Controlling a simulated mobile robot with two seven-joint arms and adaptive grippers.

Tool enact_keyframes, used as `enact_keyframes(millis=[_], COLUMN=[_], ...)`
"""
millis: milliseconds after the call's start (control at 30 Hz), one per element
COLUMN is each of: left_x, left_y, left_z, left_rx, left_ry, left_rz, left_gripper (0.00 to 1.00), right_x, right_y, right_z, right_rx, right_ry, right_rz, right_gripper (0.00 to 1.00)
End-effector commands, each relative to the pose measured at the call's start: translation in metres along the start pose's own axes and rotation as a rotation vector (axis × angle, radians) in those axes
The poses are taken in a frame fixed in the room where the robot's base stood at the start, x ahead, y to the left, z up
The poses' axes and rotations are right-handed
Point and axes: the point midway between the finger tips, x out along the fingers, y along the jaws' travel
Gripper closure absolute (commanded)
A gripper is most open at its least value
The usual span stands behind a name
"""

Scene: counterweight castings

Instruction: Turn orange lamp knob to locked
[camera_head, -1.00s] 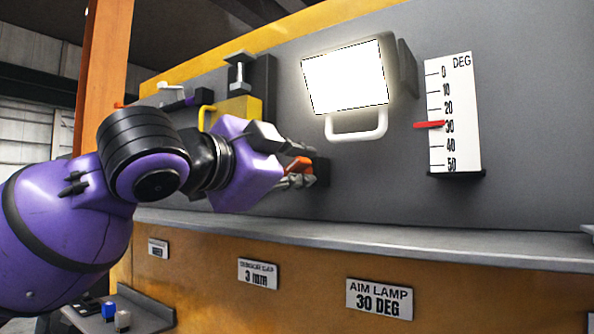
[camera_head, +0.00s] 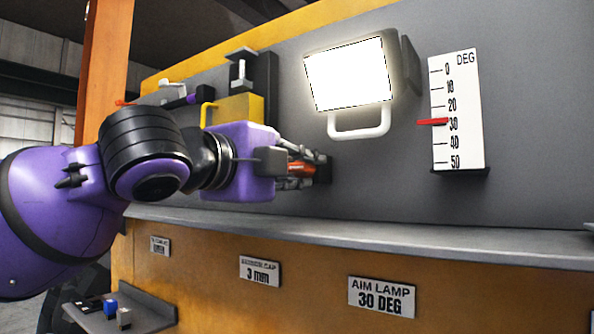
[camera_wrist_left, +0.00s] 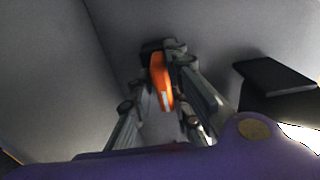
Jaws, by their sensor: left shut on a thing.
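The orange lamp knob (camera_head: 301,169) sits on a dark mount on the grey panel, below and left of the lit lamp (camera_head: 348,77). My left gripper (camera_head: 300,170) is shut on the knob, its fingers on both sides of it. In the left wrist view the orange knob (camera_wrist_left: 161,80) shows between the two fingers (camera_wrist_left: 163,92), partly covered by them. The red pointer (camera_head: 433,122) on the degree scale (camera_head: 458,140) stands at about 30. My right gripper is not in view.
A grey ledge (camera_head: 420,230) runs below the panel, with an "AIM LAMP 30 DEG" plate (camera_head: 381,297) under it. A yellow part (camera_head: 240,108) and a clamp (camera_head: 241,68) are behind my left wrist.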

Motion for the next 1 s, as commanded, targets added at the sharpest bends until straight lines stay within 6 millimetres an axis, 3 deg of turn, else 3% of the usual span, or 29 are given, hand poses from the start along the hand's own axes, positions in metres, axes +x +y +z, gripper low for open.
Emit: enact_keyframes(millis=[33,467,500,567,1000], left_x=[-0.0051,-0.0052,-0.0052,-0.0051,-0.0026], left_y=[-0.0161,-0.0163,-0.0163,-0.0157,-0.008], left_z=[0.0004,0.0001,0.0001,0.0001,0.0001], left_rx=[0.013,0.022,0.022,0.022,0.017], left_ry=[-0.005,-0.004,-0.004,-0.005,-0.003], left_rz=[-0.033,-0.033,-0.033,-0.032,-0.018], left_gripper=[1.0,1.0,0.79,0.71,0.7], right_x=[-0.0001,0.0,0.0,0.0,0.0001], right_y=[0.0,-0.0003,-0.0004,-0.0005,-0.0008], right_z=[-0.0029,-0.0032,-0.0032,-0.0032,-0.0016], right_rx=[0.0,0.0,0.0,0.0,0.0], right_ry=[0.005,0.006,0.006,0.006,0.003], right_rz=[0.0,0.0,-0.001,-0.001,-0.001], right_gripper=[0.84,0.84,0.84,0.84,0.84])
